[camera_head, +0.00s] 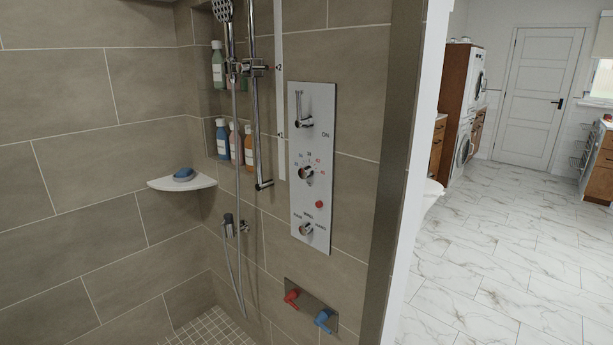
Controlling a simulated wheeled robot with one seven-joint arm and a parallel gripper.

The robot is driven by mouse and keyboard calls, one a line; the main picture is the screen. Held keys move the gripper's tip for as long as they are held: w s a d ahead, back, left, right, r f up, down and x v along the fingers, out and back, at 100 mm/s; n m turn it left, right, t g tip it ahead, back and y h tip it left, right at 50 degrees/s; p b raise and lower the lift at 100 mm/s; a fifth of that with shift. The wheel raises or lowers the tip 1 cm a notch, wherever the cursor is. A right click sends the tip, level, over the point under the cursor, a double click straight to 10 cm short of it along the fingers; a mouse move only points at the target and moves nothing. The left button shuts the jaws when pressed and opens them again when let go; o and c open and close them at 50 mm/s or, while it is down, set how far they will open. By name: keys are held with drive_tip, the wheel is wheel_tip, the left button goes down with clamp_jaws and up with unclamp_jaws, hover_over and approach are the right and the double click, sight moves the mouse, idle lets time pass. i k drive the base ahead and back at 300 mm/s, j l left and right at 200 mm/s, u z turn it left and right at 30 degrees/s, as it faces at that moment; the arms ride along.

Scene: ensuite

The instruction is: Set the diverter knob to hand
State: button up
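The diverter knob (306,229) is the lowest round chrome knob on the upright metal shower panel (322,107). Small labels stand around it; they look like RAIN at left, a middle word above, and HAND at right. The print is too small to tell exactly where the knob points. The hand shower (223,11) is at the top of the chrome riser rail, partly cut off by the frame edge. My gripper is not in view.
Above the diverter are a red button (319,204), a dial knob (307,173) and a lever (303,122). Red (291,297) and blue (324,320) valve handles sit below the panel. A corner shelf (205,182) holds blue soap. The marble floor (490,260) at right is clear.

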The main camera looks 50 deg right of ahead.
sight(305, 229)
drive_tip(key=i+j, duration=0.15)
drive_tip(key=i, duration=0.2)
drive_tip(key=i+j+z, duration=0.1)
drive_tip(key=i, duration=0.3)
drive_tip(key=i+j, duration=0.2)
drive_tip(key=i, duration=0.15)
